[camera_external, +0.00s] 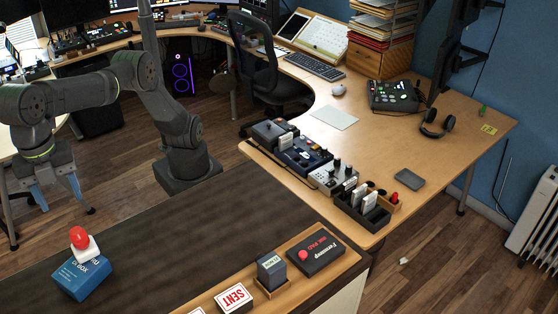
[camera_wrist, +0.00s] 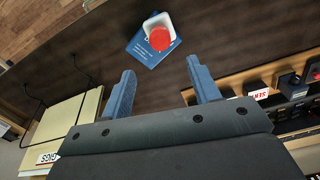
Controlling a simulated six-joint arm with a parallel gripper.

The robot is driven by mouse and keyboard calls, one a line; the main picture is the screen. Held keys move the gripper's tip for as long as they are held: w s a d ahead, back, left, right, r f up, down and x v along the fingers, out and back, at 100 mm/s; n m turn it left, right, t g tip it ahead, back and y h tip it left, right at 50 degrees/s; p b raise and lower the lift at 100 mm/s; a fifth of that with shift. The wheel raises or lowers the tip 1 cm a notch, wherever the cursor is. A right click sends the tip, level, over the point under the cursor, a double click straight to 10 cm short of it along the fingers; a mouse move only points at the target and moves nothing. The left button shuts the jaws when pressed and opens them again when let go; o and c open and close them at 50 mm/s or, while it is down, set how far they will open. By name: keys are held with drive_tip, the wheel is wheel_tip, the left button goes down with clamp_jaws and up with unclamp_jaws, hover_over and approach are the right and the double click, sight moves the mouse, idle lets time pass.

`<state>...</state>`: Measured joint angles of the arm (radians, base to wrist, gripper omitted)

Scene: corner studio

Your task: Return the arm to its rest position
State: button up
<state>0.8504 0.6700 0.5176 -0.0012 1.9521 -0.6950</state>
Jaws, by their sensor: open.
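My gripper (camera_external: 57,192) hangs at the left of the external view with its two blue fingers spread apart and nothing between them. In the wrist view my gripper (camera_wrist: 160,92) also shows open and empty. A blue box (camera_external: 82,277) sits on the dark desk top, right of and below the gripper in the external view. A white block with a red knob (camera_external: 80,240) rests on top of the box. In the wrist view the blue box (camera_wrist: 140,48) and the red knob (camera_wrist: 161,38) lie beyond the fingertips, apart from them.
The dark desk (camera_external: 180,235) is bare in its middle. A wooden tray (camera_external: 285,288) along its front right holds a SENT card (camera_external: 234,298), a dark block (camera_external: 271,268) and a black box (camera_external: 315,251). A wooden desk (camera_external: 385,150) with devices and an office chair (camera_external: 275,75) stand behind.

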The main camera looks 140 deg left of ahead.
sight(76, 230)
drive_tip(key=shift+f, duration=0.1)
wheel_tip(76, 230, down, 12)
drive_tip(key=shift+f, duration=0.2)
drive_tip(key=shift+r, duration=1.1)
drive_tip(key=shift+f, duration=0.15)
